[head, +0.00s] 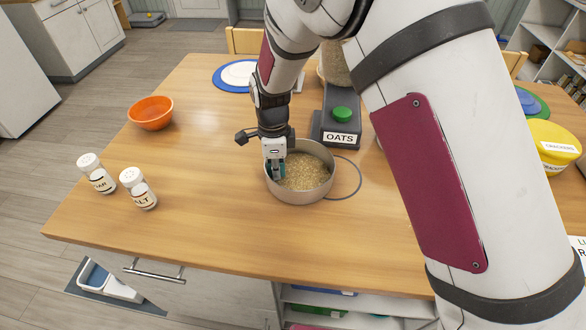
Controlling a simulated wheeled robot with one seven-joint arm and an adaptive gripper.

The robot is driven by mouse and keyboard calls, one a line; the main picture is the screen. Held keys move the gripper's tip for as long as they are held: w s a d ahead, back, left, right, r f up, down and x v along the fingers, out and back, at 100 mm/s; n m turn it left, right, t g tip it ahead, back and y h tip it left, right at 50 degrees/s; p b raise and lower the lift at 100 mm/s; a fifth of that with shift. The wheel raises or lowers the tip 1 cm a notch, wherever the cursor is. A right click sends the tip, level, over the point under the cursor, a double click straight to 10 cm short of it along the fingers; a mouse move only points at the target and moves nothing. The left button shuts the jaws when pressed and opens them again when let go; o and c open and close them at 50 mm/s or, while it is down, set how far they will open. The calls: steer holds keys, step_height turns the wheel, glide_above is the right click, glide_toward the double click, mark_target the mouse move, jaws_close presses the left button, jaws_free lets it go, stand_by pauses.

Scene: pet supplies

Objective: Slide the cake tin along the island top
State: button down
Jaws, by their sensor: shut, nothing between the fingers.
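The cake tin (300,198) is a round, grey-beige tin on the wooden island top (220,220), with a layer of tan grains (305,172) inside. My gripper (275,167) points down at the tin's left side. Its fingertips are shut with nothing between them, and they appear to be just inside the left wall. Whether they touch the wall or the grains I cannot tell. A thin blue-grey outline (359,185) curves on the top to the right of the tin; the tin hides its left part.
An OATS dispenser (340,122) stands right behind the tin. An orange bowl (151,112) and two shakers (138,188) are at left. A blue-rimmed plate (232,75) lies behind. A yellow CRACKERS tub (552,145) is at right. My arm hides much of the right side.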

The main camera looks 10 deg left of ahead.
steer(key=s+a, duration=0.1)
steer(key=a, duration=0.3)
steer(key=s+a, duration=0.1)
steer(key=a, duration=0.4)
steer(key=s+a, duration=0.1)
steer(key=a, duration=0.4)
steer(key=shift+a, duration=0.1)
steer(key=shift+s, duration=0.1)
